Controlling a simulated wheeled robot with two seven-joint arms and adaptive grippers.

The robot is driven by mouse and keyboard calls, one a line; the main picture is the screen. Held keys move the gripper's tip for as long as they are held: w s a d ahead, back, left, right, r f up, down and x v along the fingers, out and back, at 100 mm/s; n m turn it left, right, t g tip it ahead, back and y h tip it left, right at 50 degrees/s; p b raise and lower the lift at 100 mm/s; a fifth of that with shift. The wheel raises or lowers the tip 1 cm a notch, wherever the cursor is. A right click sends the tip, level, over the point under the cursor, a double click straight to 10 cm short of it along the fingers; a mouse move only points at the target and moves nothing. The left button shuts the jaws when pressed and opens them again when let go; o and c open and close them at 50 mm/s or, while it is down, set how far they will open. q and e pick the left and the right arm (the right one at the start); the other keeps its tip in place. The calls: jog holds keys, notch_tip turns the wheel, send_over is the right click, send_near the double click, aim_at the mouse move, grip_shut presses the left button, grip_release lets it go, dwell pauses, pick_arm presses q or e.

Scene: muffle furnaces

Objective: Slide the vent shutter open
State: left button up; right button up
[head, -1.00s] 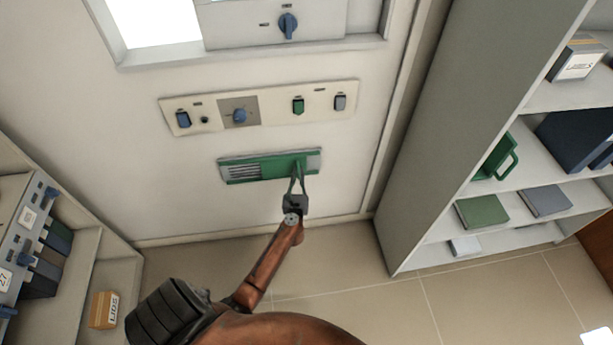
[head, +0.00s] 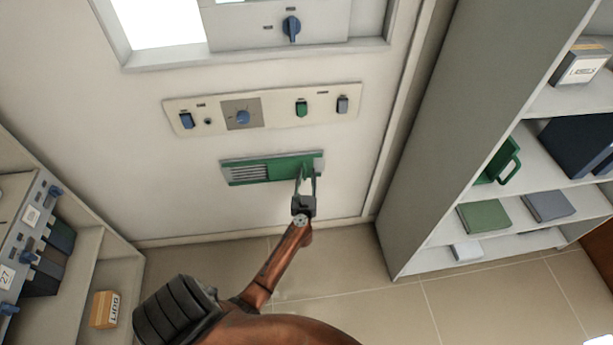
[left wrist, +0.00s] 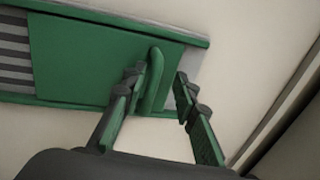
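The vent (head: 272,169) is a green-framed panel low on the white wall, with grey slats (head: 249,174) bare at its left. Its green shutter (left wrist: 95,65) covers most of the right part, and a narrow grey strip shows past its right edge in the left wrist view. An upright green tab handle (left wrist: 156,80) stands near the shutter's right end. My left gripper (head: 306,178) is at this handle; in the left wrist view its fingers (left wrist: 160,95) are apart, one on each side of the tab. The left finger looks very close to it; contact cannot be told. My right gripper is out of view.
A switch panel (head: 262,110) with a blue knob is above the vent. A grey shelf unit (head: 440,130) stands to the right, and a low cabinet with a small box (head: 105,310) to the left. The floor (head: 370,290) below is clear.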

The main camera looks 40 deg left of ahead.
pick_arm(q)
jog(key=v, duration=1.2)
dwell(0.3)
